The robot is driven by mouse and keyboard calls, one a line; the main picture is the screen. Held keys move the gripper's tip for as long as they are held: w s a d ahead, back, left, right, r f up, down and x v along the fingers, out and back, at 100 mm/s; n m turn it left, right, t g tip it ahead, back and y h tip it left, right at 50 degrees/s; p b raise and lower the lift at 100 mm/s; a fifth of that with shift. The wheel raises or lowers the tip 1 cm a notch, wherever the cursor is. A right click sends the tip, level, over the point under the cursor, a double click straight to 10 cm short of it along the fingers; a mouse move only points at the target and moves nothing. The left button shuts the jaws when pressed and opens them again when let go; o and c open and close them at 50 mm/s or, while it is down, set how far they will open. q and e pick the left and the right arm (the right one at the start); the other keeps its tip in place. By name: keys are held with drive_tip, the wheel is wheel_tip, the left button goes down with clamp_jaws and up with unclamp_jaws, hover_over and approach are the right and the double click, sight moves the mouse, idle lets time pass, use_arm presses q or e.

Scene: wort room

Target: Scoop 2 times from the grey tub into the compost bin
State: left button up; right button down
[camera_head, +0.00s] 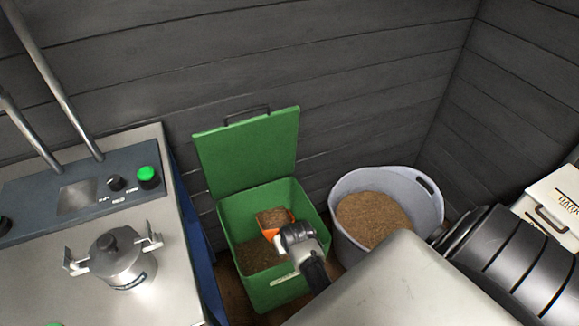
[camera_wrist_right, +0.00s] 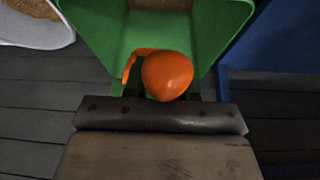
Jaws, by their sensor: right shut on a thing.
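The compost bin (camera_head: 270,197) is a green box with its lid (camera_head: 250,150) standing open against the wall; brown material lies inside. The grey tub (camera_head: 425,205) stands to its right, holding brown grain (camera_head: 372,218). My right gripper (camera_head: 288,238) is shut on an orange scoop (camera_head: 267,233), over the bin's opening; brown grain shows in the scoop. In the right wrist view the scoop (camera_wrist_right: 168,76) is between the jaws (camera_wrist_right: 158,98), its bowl's underside hiding its contents, with the green bin (camera_wrist_right: 95,25) around it. My left gripper is not in view.
A steel-topped unit with a control panel (camera_head: 80,190) and a lidded metal pot (camera_head: 118,258) stands at left. A white box (camera_head: 555,210) with a handle is at far right. Dark plank walls close off the back. The tub's edge (camera_wrist_right: 40,38) shows in the right wrist view.

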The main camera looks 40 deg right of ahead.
drive_tip(key=shift+w+d+r+g+p, duration=0.1)
drive_tip(key=shift+w+r+g+p, duration=0.2)
drive_tip(key=shift+r, duration=0.25)
drive_tip(key=shift+w+d+r+g+p, duration=0.1)
drive_tip(key=shift+w+r+g+p, duration=0.2)
drive_tip(key=shift+r, duration=0.2)
drive_tip(key=shift+w+d+r+g+y+p, duration=0.2)
drive_tip(key=shift+w+r+g+y+p, duration=0.1)
drive_tip(key=shift+w+r+p, duration=0.35)
drive_tip(key=shift+w+d+r+g+p, duration=0.15)
drive_tip(key=shift+w+r+g+p, duration=0.25)
drive_tip(key=shift+w+p, duration=0.1)
drive_tip(key=shift+w+d+r+g+y+p, duration=0.2)
drive_tip(key=shift+w+r+g, duration=0.1)
drive_tip(key=shift+w, duration=0.1)
drive_tip(key=shift+w+d+r+g+y+p, duration=0.1)
drive_tip(key=shift+w+r+g+p, duration=0.05)
drive_tip(key=shift+w+r+g, duration=0.2)
drive_tip(key=shift+w+d+r+g, duration=0.2)
drive_tip(key=shift+w+r+g, duration=0.4)
drive_tip(key=shift+w, duration=0.25)
drive_tip(key=w+d+r+g+y+b, duration=0.1)
drive_tip(key=w+d+r+g+b, duration=0.1)
drive_tip(key=w+b, duration=0.4)
drive_tip(key=shift+w+r+g+y+b, duration=0.15)
drive_tip(key=shift+r+g+y+b, duration=0.2)
drive_tip(key=shift+g+b, duration=0.75)
drive_tip(key=shift+r+t, duration=0.1)
drive_tip(key=shift+t, duration=0.15)
